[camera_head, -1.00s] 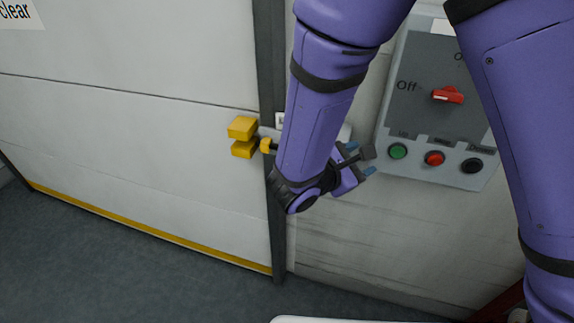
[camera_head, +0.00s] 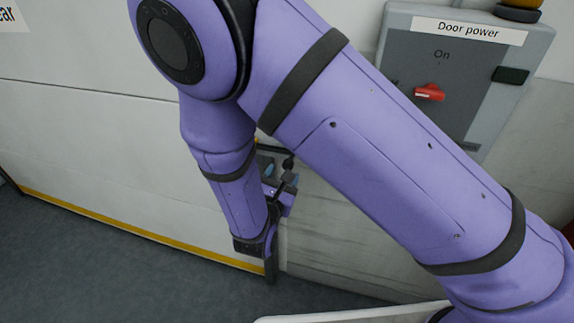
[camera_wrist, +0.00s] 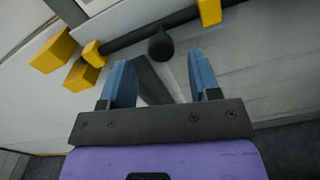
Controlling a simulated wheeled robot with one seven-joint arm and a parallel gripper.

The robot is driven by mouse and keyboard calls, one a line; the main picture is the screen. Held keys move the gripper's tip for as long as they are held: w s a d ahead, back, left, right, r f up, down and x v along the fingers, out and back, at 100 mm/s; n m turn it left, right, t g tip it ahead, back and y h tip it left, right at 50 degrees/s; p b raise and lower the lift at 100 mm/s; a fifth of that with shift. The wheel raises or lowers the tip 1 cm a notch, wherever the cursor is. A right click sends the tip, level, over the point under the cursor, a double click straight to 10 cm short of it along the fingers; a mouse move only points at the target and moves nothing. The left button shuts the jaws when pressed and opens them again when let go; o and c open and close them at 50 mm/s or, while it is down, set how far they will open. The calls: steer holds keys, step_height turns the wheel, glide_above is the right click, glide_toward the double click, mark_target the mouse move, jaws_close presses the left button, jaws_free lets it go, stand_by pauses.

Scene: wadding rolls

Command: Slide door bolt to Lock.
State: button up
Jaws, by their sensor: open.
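The door bolt shows in the wrist view as a dark rod (camera_wrist: 138,35) with a round black knob (camera_wrist: 161,46). A yellow bracket (camera_wrist: 209,12) holds the rod at the right. At the left are a small yellow piece (camera_wrist: 93,54) at the rod's end and a keeper of two yellow blocks (camera_wrist: 54,49). I cannot tell whether the rod enters the keeper. My gripper (camera_wrist: 162,80) is open and empty. The knob appears just beyond its blue fingertips, roughly in line with the gap. In the head view my arm hides most of the bolt.
The grey door power panel (camera_head: 455,75) with its red switch (camera_head: 429,93) is on the wall at the right, its lower part hidden by my arm. The white door (camera_head: 100,140) has a yellow bottom edge. The dark floor at the lower left is clear.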

mark_target(287, 167)
steer(key=shift+x, duration=2.35)
